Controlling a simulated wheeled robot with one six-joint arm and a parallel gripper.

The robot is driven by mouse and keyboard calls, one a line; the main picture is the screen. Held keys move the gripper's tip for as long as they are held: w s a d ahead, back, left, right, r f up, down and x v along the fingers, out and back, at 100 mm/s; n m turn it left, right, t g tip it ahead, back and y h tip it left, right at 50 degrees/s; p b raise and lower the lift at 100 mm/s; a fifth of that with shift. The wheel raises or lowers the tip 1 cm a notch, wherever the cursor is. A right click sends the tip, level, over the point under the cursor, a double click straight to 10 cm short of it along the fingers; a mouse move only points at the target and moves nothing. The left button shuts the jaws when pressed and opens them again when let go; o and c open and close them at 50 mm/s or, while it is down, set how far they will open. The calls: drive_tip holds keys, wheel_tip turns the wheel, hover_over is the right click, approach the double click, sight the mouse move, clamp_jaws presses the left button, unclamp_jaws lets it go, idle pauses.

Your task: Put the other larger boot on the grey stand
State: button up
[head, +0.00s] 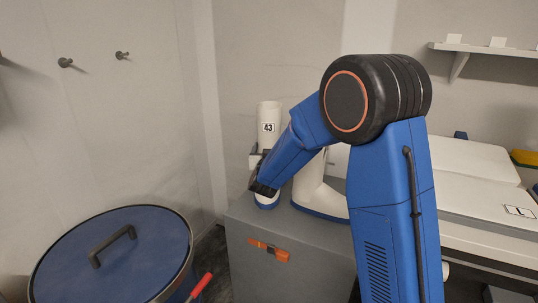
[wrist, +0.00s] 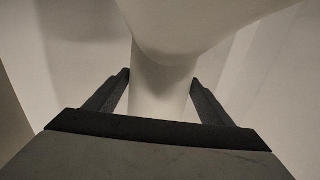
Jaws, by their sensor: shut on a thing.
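A white boot (head: 268,138) with a "43" label and a blue-edged sole is upright at the left end of the grey stand's top (head: 243,212). My gripper (head: 261,170) is shut on this boot, partly hidden by my arm. In the wrist view, my gripper's (wrist: 160,82) two fingers lie on either side of the boot's white shaft (wrist: 158,95). I cannot tell whether its sole touches the stand. A second white boot (head: 315,190) with a blue sole stands on the stand just to the right, partly behind my arm.
A drum with a blue lid (head: 135,262) stands at front left, a red handle (head: 201,287) beside it. The stand's front has an orange latch (head: 268,250). A bench with white lids (head: 470,185) is at right, below a wall shelf (head: 485,48). Hooks (head: 65,62) are at left.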

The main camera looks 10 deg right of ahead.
drive_tip(key=shift+f, duration=1.3)
drive_tip(key=o, duration=2.1)
drive_tip(key=shift+s, duration=0.1)
drive_tip(key=v, duration=1.1)
drive_tip(key=shift+s, duration=0.4)
